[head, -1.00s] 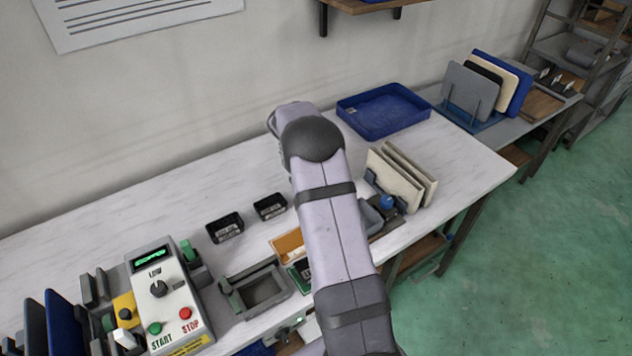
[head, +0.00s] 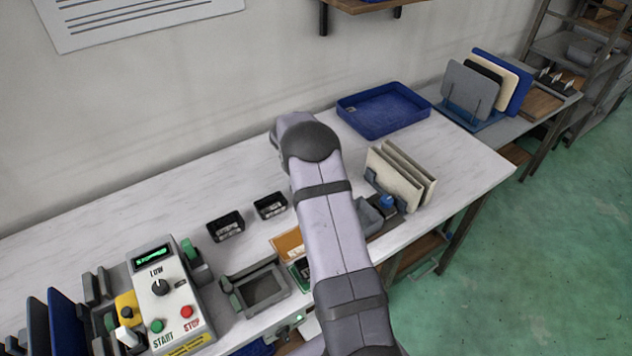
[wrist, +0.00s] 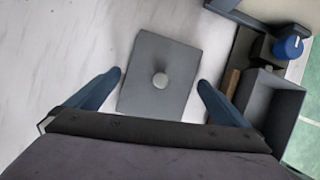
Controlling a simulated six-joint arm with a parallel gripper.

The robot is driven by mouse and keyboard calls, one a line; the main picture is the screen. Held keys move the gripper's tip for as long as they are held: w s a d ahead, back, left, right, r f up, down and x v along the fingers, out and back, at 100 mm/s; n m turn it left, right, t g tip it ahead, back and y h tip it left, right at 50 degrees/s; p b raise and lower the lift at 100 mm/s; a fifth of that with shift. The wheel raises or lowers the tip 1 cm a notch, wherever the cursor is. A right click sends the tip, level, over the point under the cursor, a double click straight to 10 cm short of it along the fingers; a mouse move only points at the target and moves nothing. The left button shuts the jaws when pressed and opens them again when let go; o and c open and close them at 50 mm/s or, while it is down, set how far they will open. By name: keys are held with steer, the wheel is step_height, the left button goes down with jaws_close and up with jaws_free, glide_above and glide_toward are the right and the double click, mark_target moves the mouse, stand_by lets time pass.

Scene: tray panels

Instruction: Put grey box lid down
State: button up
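An open grey box (wrist: 272,104) stands to the right. In the head view my arm hides the lid and gripper.
A blue knob (wrist: 290,47) and a holder with upright cream panels (head: 398,178) stand by the grey box. Two black bins (head: 226,226) and a control box (head: 168,295) are to the left. A blue tray (head: 384,110) lies at the back. White tabletop left of the lid is clear.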

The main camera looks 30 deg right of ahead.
steer(key=shift+r, duration=0.1)
steer(key=b+v, duration=0.1)
steer(key=v, duration=1.1)
steer(key=shift+b, duration=0.4)
steer(key=shift+r, duration=0.1)
steer(key=s+a+f+m+y, duration=0.1)
steer(key=s+a+m+y, duration=0.1)
steer(key=s+a+m, duration=0.8)
steer(key=s+a+f+m+y, duration=0.1)
steer(key=s+a+m+y, duration=0.1)
steer(key=s+a+m, duration=0.8)
steer(key=s, duration=0.8)
steer(key=shift+a+f+g+y, duration=0.35)
steer(key=shift+f+g+y, duration=0.05)
steer(key=shift+s, duration=0.15)
steer(key=shift+r+p, duration=0.25)
steer(key=shift+p, duration=0.05)
